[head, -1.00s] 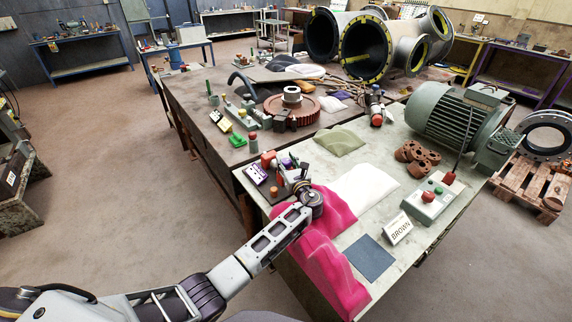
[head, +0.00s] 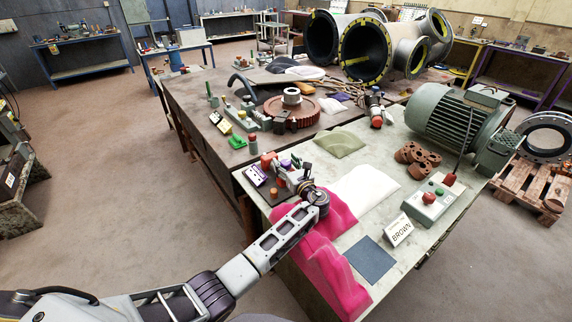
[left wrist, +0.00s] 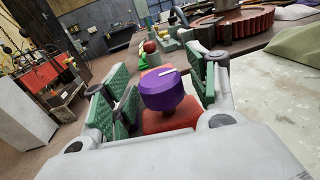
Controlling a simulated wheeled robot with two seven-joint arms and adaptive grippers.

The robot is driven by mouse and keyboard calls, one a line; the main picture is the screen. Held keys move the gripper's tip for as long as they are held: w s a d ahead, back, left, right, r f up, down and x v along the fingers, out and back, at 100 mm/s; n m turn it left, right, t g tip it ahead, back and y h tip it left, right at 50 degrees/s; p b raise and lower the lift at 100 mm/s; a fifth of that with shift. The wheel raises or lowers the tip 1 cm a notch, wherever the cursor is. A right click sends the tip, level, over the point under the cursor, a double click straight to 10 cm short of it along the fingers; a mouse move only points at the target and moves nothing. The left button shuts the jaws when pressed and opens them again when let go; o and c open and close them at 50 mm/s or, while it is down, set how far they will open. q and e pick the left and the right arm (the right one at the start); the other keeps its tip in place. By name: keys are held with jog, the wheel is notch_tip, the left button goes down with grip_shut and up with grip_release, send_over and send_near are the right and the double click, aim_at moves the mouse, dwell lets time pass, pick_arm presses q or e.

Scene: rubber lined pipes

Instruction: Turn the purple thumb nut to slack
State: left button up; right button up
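The purple thumb nut (left wrist: 162,90) shows in the left wrist view as a faceted purple knob with a white line on its top. It sits above a red-orange base (left wrist: 168,120). My left gripper (left wrist: 164,78) has its green-padded fingers on either side of the nut. The fingers are apart, with a narrow gap visible beside the nut, so the gripper looks open around it. In the head view my left gripper (head: 284,172) is at the near-left part of the bench, partly hiding the small fixtures there. My right gripper is not in view.
Pink cloth (head: 335,275) drapes over the bench edge under my left arm. A green cloth (head: 340,143), white cloth (head: 364,187), button box (head: 431,200) and motor (head: 455,115) lie to the right.

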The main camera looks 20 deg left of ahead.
pick_arm(q)
jog(key=shift+s+d, duration=0.1)
jog(key=shift+s, duration=0.05)
jog(key=v, duration=1.1)
jog(key=shift+s+d, duration=0.2)
jog(key=shift+d, duration=0.05)
dwell(0.7)
